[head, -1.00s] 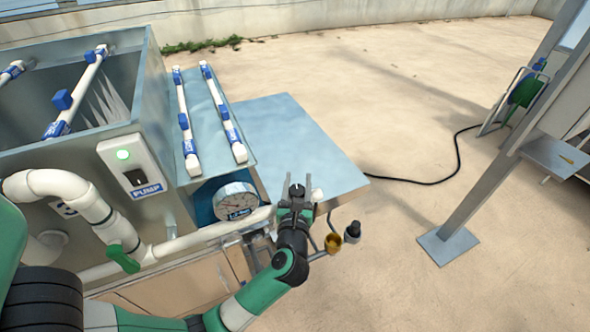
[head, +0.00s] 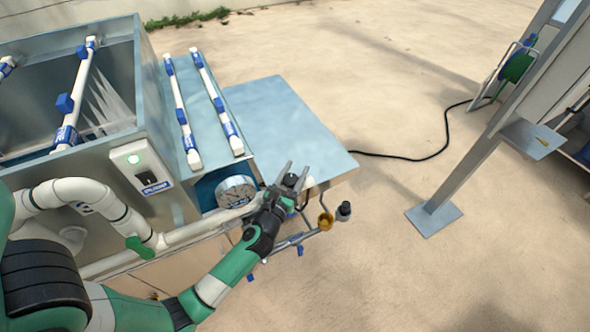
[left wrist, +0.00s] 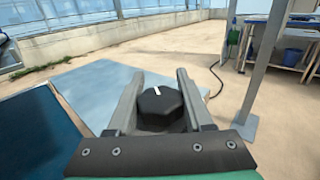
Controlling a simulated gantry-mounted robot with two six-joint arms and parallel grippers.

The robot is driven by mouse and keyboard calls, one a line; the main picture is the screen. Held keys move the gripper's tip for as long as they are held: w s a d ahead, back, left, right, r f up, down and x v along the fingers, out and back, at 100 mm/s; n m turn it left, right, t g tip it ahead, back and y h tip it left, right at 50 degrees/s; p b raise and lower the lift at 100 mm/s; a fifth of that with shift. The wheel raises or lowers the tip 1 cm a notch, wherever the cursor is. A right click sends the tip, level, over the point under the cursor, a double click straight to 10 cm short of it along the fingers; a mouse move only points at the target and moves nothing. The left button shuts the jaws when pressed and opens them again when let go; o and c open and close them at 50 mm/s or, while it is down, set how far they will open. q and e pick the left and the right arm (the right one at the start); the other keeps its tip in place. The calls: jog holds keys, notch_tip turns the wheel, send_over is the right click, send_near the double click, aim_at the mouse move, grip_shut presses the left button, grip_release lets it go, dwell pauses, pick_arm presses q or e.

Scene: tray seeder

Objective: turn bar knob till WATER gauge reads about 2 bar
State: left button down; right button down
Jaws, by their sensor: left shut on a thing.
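The black bar knob (left wrist: 160,103), faceted with a white mark on top, sits between the fingers of my left gripper (left wrist: 160,77) in the left wrist view. The mark leans slightly left. In the head view my left gripper (head: 289,176) is shut on the knob (head: 290,181), which is partly hidden by the fingers. My right gripper is out of view.
A metal tank (head: 148,90) with white pipes stands at left; white streaks hang from one bar. The pump box (head: 141,165) shows a green light. A blue-grey table (head: 285,125) lies beyond the gripper.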

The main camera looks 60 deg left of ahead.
aim_at(288, 186)
pick_arm(q)
jog(key=shift+c, duration=1.5)
grip_release()
jog(key=v, duration=1.1)
jog(key=shift+w+f, duration=0.1)
jog(key=shift+s+d, duration=0.25)
jog(key=shift+s, duration=0.05)
